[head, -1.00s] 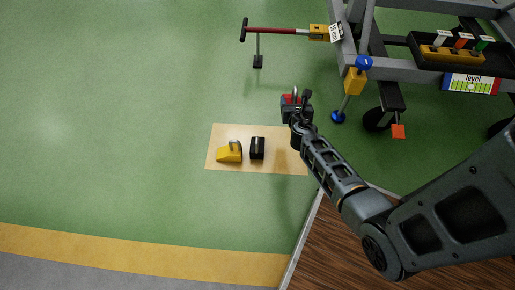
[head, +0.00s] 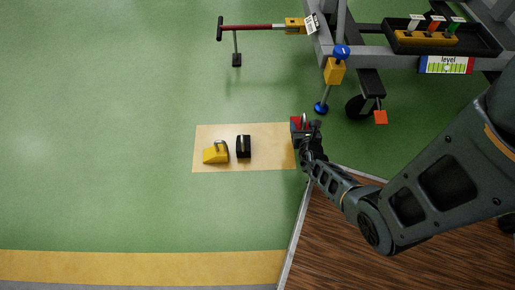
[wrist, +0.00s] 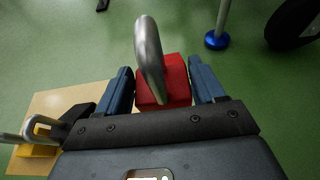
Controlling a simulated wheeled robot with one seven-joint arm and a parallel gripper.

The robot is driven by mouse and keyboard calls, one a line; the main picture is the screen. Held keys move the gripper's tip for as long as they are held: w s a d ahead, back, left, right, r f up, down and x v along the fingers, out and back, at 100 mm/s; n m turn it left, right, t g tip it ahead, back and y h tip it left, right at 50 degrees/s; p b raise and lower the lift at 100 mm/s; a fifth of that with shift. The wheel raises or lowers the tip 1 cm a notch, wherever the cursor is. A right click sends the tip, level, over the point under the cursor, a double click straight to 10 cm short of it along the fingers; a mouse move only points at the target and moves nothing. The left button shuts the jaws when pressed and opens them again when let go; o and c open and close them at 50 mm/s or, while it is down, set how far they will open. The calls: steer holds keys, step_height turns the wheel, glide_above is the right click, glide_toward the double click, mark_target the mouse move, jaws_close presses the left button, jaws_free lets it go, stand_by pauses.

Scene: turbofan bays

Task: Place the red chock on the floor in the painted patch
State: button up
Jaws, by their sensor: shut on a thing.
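The red chock (wrist: 176,82) with its metal loop handle is between the two blue fingers of my gripper (wrist: 163,85), which is shut on it. In the head view the red chock (head: 297,126) shows at the upper right corner of the painted patch, partly hidden by my gripper (head: 306,128). The tan painted patch (head: 270,148) lies on the green floor. In the wrist view the patch (wrist: 62,101) is to the left of the chock. I cannot tell how high the chock is above the floor.
A yellow chock (head: 214,154) and a black chock (head: 244,147) stand on the patch's left and middle. A grey stand with a blue-footed jack (head: 321,108) and a wheel (head: 357,107) is at the upper right. The patch's right part is bare.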

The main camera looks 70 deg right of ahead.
steer(key=w+a+f+b, duration=0.1)
steer(key=w+a+f, duration=0.1)
steer(key=a+f, duration=0.1)
steer(key=w+a+f+b, duration=0.2)
steer(key=a+f, duration=0.1)
steer(key=f, duration=0.1)
steer(key=w+a+f+b, duration=0.1)
steer(key=w+a+f, duration=0.1)
steer(key=a+f, duration=0.1)
steer(key=shift+f, duration=0.25)
steer(key=o, duration=1.4)
